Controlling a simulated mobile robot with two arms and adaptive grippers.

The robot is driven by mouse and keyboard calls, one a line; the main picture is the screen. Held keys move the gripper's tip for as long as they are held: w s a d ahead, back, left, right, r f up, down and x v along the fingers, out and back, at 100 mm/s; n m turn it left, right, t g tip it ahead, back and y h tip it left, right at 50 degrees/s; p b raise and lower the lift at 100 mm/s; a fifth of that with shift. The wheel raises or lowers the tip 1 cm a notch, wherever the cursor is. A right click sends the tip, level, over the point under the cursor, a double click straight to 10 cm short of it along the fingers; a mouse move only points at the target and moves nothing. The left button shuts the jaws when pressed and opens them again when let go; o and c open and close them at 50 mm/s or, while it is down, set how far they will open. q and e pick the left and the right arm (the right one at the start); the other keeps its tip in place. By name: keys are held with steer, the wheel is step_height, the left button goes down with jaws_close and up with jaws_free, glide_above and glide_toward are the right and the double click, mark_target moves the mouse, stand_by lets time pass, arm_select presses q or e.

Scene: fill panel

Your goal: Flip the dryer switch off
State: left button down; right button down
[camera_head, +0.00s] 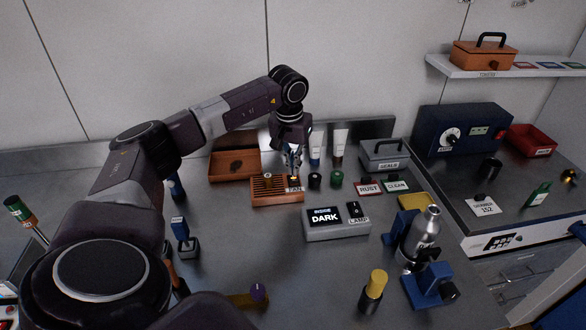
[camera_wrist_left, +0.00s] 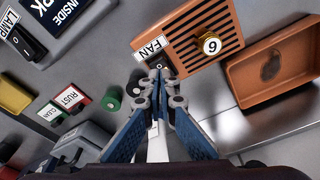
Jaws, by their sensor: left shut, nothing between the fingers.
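An orange slatted box (camera_head: 268,192) labelled FAN, which looks like the dryer, sits at the back of the metal counter. My left gripper (camera_head: 294,176) points down at the box's right end, by the FAN label. In the left wrist view its fingertips (camera_wrist_left: 160,74) are together and empty, right by that label. They hide most of the switch there, so its position and any contact are unclear. My right gripper is not in view.
A grey LAMP box (camera_head: 337,232) with its own switch stands in front. Black and green caps (camera_head: 336,180) are close to the gripper's right. An open orange tray (camera_head: 234,165) is behind left. A bottle in a blue stand (camera_head: 420,240) is at right.

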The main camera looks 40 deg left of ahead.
mark_target(294, 180)
arm_select(q)
steer(key=shift+f+b, duration=0.45)
steer(key=shift+f, duration=0.3)
steer(key=shift+f+b, duration=0.35)
steer(key=shift+f, duration=0.25)
stand_by(0.6)
steer(key=shift+r+p, duration=2.7)
steer(key=shift+r, duration=0.8)
